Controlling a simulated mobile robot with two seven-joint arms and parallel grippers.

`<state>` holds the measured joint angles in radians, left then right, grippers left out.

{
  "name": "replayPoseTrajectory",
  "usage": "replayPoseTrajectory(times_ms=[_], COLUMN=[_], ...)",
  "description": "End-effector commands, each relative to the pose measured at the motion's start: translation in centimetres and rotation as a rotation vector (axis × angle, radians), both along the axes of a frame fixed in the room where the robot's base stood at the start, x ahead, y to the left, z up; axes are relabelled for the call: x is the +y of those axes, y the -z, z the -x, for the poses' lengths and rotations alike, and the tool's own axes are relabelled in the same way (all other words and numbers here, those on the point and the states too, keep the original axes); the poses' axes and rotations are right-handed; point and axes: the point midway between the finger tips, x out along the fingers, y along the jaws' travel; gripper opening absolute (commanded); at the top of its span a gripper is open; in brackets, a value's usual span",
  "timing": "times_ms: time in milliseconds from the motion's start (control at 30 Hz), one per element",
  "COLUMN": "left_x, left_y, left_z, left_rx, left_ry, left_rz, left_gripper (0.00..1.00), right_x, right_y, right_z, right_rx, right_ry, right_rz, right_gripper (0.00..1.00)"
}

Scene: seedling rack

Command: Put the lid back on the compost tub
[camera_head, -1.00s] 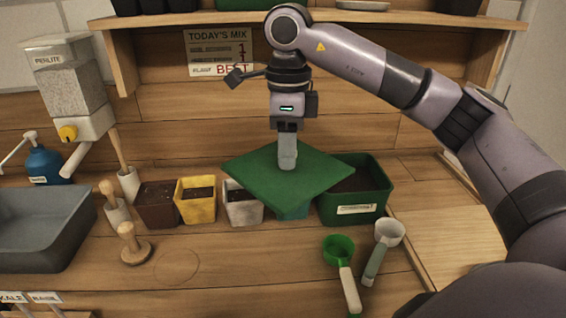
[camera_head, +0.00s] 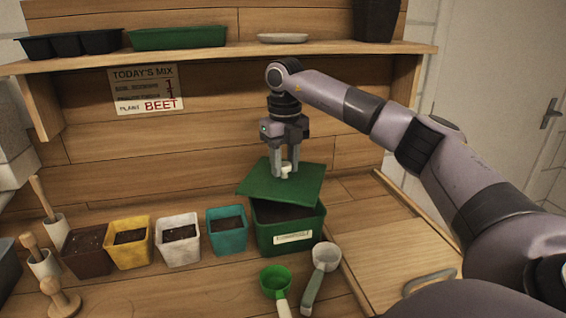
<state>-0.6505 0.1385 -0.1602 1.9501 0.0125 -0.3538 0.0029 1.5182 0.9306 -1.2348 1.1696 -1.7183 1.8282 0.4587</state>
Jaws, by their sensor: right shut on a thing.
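The green compost tub (camera_head: 272,239) stands on the bench with a label on its front and dark compost showing inside. The flat green lid (camera_head: 262,188) is above the tub, tilted and offset toward the left and back, so part of the opening is uncovered. My right gripper (camera_head: 286,172) is shut on the small pale knob (camera_head: 285,170) at the lid's top. I cannot tell whether the lid touches the tub rim. My left gripper is not in view.
Brown, yellow, white and teal (camera_head: 227,231) pots stand in a row left of the tub. A green scoop (camera_head: 275,282) and a white scoop (camera_head: 325,258) lie in front. A shelf (camera_head: 220,52) runs above. A wooden board with a handle (camera_head: 385,250) is at right.

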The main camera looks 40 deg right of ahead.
Motion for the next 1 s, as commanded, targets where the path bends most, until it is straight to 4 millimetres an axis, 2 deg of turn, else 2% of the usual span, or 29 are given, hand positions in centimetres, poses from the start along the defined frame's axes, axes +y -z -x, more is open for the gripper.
replayPoseTrajectory(times_ms=[33, 300, 600, 1000], left_x=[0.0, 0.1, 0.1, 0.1], left_y=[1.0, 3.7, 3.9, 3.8], left_z=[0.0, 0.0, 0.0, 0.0], left_rx=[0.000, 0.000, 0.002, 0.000], left_ry=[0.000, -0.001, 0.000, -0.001], left_rz=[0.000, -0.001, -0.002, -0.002], left_gripper=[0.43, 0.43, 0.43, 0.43], right_x=[0.0, 0.0, 0.0, 0.0], right_y=[0.9, 3.3, 4.9, 5.0], right_z=[0.0, 0.0, 0.0, 0.0], right_rx=[0.000, 0.000, 0.000, 0.000], right_ry=[-0.001, -0.002, -0.003, -0.003], right_rz=[0.000, 0.000, 0.000, 0.000], right_gripper=[0.04, 0.04, 0.04, 0.04])
